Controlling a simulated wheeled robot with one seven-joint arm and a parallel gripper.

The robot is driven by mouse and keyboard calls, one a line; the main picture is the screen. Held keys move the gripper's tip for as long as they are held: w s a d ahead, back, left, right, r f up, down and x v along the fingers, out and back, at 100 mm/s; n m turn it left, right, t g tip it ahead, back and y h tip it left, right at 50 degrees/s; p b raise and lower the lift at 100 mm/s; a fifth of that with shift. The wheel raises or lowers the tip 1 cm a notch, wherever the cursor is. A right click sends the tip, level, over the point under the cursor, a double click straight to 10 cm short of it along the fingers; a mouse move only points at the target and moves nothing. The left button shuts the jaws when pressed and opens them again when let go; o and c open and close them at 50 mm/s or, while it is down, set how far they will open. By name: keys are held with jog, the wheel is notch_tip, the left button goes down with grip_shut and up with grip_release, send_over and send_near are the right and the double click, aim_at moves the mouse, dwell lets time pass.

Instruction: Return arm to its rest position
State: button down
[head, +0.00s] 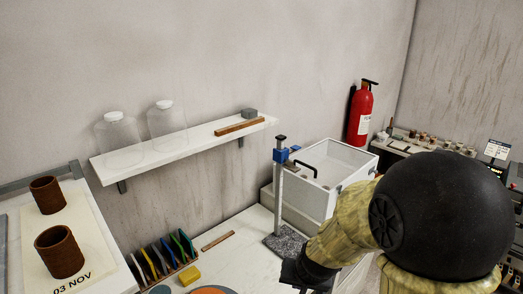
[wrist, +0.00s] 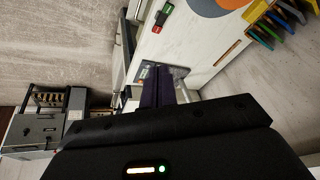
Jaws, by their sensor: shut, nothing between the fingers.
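My arm reaches in from the right of the head view, ending in a dark wrist at the lower centre. In the wrist view my gripper (wrist: 160,88) shows as dark fingers close together beyond the black gripper body. The fingers are shut and hold nothing. They appear over the area near the granite-based stand (head: 285,241) and the white bench top (wrist: 207,45). In the head view the fingers are hidden or cut off by the lower edge.
A wall shelf (head: 200,138) holds two clear jars. A white box (head: 318,195) stands on the bench beside the stand. A rack of coloured tools (head: 165,268) and a yellow block (head: 189,275) lie lower left. A red extinguisher (head: 360,115) hangs behind.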

jog(key=s+d+r+n+g+h, duration=0.1)
jog(key=s+d+n, duration=0.1)
jog(key=s+d, duration=0.4)
jog(key=shift+s+r+g, duration=0.25)
jog(key=shift+s+g, duration=0.15)
jog(key=shift+s, duration=0.85)
jog(key=shift+d, duration=0.1)
